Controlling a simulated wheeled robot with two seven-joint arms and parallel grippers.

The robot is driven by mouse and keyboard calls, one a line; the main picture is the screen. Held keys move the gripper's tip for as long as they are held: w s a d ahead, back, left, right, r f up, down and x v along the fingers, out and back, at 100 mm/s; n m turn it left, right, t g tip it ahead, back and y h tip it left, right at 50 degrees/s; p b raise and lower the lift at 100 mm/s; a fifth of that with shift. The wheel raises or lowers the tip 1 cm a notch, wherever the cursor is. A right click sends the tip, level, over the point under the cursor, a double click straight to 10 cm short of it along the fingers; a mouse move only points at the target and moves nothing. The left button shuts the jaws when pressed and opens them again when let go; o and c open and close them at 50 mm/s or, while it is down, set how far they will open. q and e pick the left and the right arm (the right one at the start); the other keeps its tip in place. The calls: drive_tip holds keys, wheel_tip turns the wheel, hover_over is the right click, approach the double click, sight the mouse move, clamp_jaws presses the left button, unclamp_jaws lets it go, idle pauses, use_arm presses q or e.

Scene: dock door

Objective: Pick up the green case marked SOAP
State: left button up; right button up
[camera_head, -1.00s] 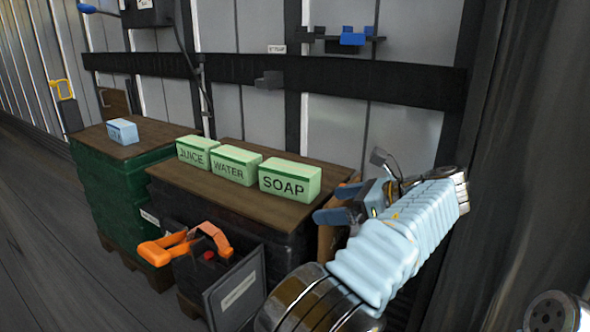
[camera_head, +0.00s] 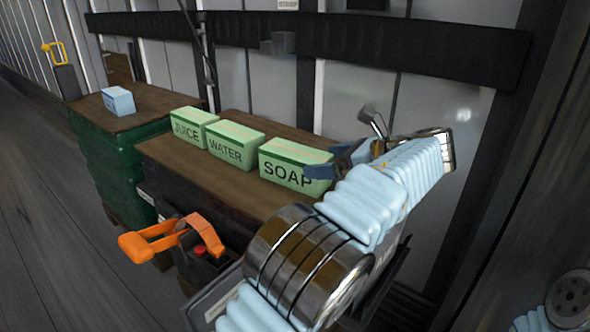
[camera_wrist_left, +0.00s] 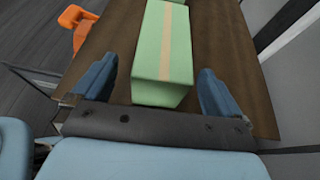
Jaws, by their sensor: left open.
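The green case marked SOAP (camera_head: 290,170) sits on the brown top of the near stack (camera_head: 225,200), at the right end of a row of green cases. My left gripper (camera_head: 322,162) is at its right end, open and empty, with one blue finger overlapping the case in the head view. In the left wrist view, a green case with a pale tape stripe (camera_wrist_left: 163,60) lies between the two spread blue fingers of the gripper (camera_wrist_left: 158,72). Its near end reaches between them, with gaps on both sides. I cannot tell the fingers' height over the top. My right gripper is not in view.
Green cases marked WATER (camera_head: 233,147) and JUICE (camera_head: 190,128) stand left of SOAP. A light blue case (camera_head: 118,101) is on the green stack behind. An orange handle (camera_head: 165,238) stands in front. The wall with a dark rail (camera_head: 330,38) is behind.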

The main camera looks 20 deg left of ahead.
sight(318, 157)
use_arm(q)
drive_tip(key=x, duration=0.4)
drive_tip(key=b+x, duration=0.1)
drive_tip(key=x, duration=0.1)
drive_tip(key=shift+w+r, duration=0.25)
drive_tip(key=shift+r, duration=0.15)
drive_tip(key=c, duration=1.8)
